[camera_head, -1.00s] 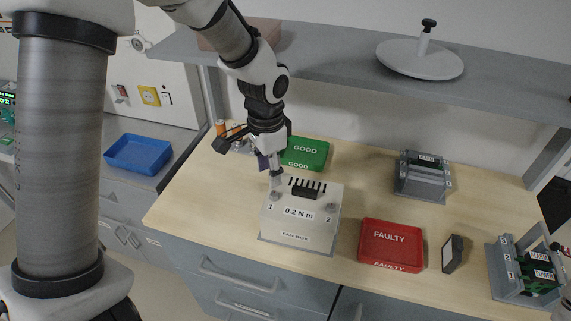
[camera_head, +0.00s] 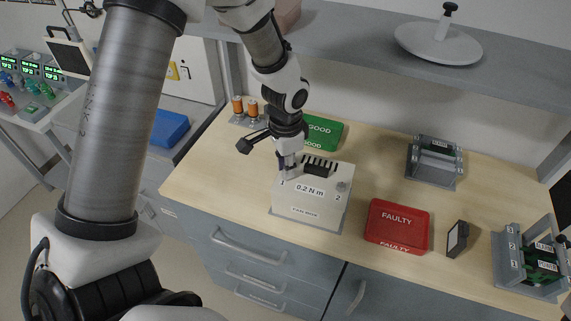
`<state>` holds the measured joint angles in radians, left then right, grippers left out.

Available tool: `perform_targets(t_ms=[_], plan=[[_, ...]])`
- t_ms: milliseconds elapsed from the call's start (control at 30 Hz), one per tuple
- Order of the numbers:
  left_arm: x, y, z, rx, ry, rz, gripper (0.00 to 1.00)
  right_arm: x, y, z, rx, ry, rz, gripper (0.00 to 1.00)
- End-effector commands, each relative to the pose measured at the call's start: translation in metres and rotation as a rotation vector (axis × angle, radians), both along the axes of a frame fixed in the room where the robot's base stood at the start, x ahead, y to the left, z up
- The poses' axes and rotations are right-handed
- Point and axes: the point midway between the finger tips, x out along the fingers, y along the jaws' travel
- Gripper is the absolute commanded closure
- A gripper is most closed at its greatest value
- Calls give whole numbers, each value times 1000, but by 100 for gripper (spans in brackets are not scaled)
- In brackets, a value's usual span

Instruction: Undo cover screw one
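The pale fan box (camera_head: 308,211), marked 0.2 N m, sits on the bench with numbers 1 and 2 on its top. My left gripper (camera_head: 286,172) points down at the box's back left corner, beside the number 1. Its fingertips cover cover screw one, and I cannot tell whether they touch it or how far apart they are. A purple patch shows at the fingers. Cover screw two (camera_head: 342,187) is a grey knob standing at the box's right side. My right gripper is not in view.
A green GOOD tray (camera_head: 325,131) stands behind the box. A red FAULTY tray (camera_head: 397,225) lies to its right, with a small dark block (camera_head: 456,240) and grey fixtures (camera_head: 435,163) beyond. A shelf (camera_head: 360,48) runs above. Bench left of the box is clear.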

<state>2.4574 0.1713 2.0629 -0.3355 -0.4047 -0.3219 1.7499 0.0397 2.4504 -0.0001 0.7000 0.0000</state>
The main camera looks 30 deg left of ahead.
Motion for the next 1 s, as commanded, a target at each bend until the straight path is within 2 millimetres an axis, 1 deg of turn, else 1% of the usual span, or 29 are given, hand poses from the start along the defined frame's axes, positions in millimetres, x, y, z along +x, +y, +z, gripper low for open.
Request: perform_targets(t_ms=[333, 533, 767, 1000], plan=[[-1, 0, -2, 1, 4, 14, 100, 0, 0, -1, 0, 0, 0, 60], [-1, 0, -2, 1, 4, 81, 100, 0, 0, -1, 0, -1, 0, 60], [0, 0, -2, 1, 3, 237, 100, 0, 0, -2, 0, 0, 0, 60], [0, 0, -3, -1, 3, 459, 100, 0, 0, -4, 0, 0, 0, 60]])
